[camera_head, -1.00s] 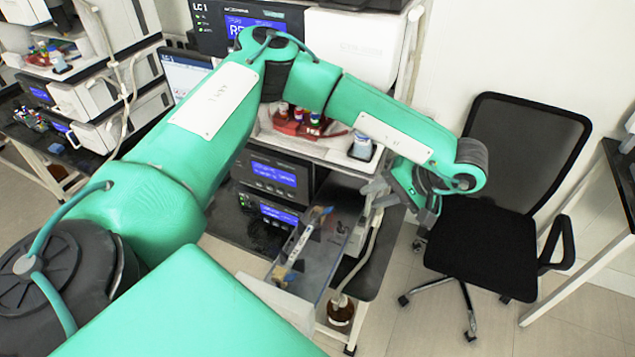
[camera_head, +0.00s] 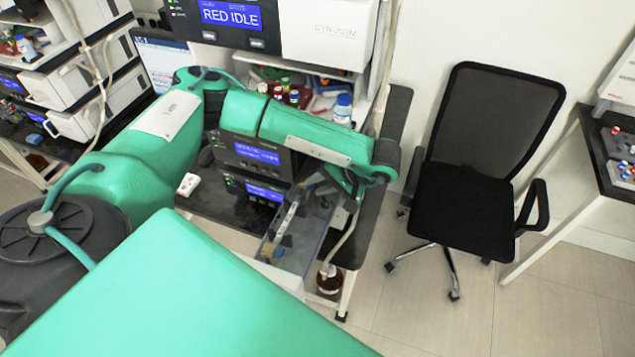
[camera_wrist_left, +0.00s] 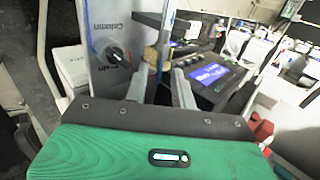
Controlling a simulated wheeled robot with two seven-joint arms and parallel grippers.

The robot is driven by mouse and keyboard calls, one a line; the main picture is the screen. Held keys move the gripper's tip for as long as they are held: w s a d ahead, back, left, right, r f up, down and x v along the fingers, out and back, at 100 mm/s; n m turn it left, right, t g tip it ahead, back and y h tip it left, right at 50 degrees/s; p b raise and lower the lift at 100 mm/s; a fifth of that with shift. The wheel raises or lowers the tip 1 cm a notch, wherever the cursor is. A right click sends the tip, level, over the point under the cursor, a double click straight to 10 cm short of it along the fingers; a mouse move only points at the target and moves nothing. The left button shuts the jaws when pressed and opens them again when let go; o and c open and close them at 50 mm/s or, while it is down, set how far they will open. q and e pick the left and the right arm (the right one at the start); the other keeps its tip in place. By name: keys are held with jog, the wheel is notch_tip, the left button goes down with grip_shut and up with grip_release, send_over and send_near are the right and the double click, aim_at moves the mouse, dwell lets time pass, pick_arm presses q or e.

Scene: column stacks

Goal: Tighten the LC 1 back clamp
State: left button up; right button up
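The column compartment (camera_head: 296,252) of the LC stack sticks out as an open tray with clear walls, with a slim pale column (camera_head: 288,218) lying along it. The back clamp is mostly hidden by my left wrist in the head view. In the left wrist view a tan piece (camera_wrist_left: 151,56), possibly that clamp, lies just beyond my fingers. My left gripper (camera_wrist_left: 160,88) has its two grey fingers apart with nothing visible between them. It hangs over the tray's back end. My right gripper is out of view.
Lit modules (camera_head: 258,155) stand behind the tray, bottles (camera_head: 343,108) above. A brown bottle (camera_head: 330,280) is below. A black chair (camera_head: 480,190) stands right.

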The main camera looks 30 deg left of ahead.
pick_arm(q)
jog(key=shift+a+f, duration=0.25)
jog(key=shift+f, duration=0.05)
grip_shut()
jog(key=shift+a, duration=0.1)
